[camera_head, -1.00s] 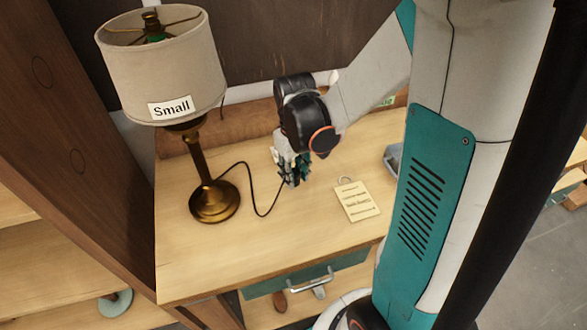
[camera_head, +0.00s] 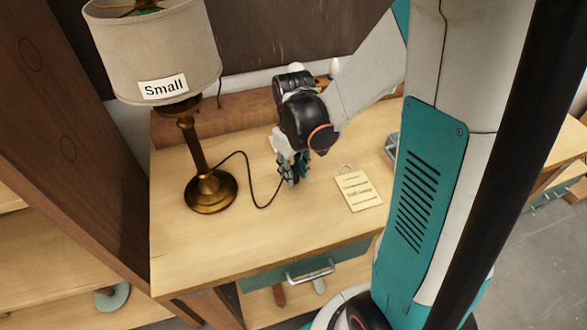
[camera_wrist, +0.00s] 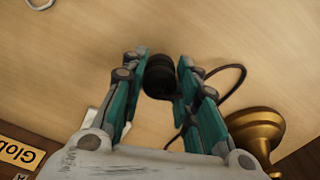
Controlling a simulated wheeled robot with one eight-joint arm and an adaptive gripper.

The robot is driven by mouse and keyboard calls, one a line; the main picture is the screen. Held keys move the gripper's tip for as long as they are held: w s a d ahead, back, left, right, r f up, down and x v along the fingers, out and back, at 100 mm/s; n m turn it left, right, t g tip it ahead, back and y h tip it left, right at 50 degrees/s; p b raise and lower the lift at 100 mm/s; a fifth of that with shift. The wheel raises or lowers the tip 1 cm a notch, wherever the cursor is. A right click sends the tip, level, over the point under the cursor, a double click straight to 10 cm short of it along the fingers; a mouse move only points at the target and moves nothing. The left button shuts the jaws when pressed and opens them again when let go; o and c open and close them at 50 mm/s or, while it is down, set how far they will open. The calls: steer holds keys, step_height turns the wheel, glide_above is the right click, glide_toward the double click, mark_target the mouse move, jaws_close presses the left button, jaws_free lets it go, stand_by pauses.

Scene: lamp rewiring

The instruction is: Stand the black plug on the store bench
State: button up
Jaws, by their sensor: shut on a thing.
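The black plug (camera_wrist: 159,76) is between the fingertips of my gripper (camera_wrist: 160,84) in the wrist view, with a black cord leading off to the right. In the head view my gripper (camera_head: 291,172) is low over the wooden bench (camera_head: 225,253), and the plug is mostly hidden by the fingers. The cord (camera_head: 256,203) runs from the gripper to the brass lamp (camera_head: 211,189) with a beige shade labelled "Small". I cannot tell whether the plug touches the bench top.
A cream tag (camera_head: 358,191) with writing lies right of my gripper. A grey-blue tray (camera_head: 392,146) stands farther right, partly hidden by my arm. A teal drawer (camera_head: 308,269) is under the bench's front edge. The front of the bench top is clear.

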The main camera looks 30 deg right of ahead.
steer(key=shift+f+b, duration=0.3)
steer(key=shift+f, duration=0.2)
steer(key=shift+f+b, duration=0.35)
steer(key=shift+f, duration=0.05)
steer(key=o, duration=1.1)
steer(key=shift+r, duration=0.1)
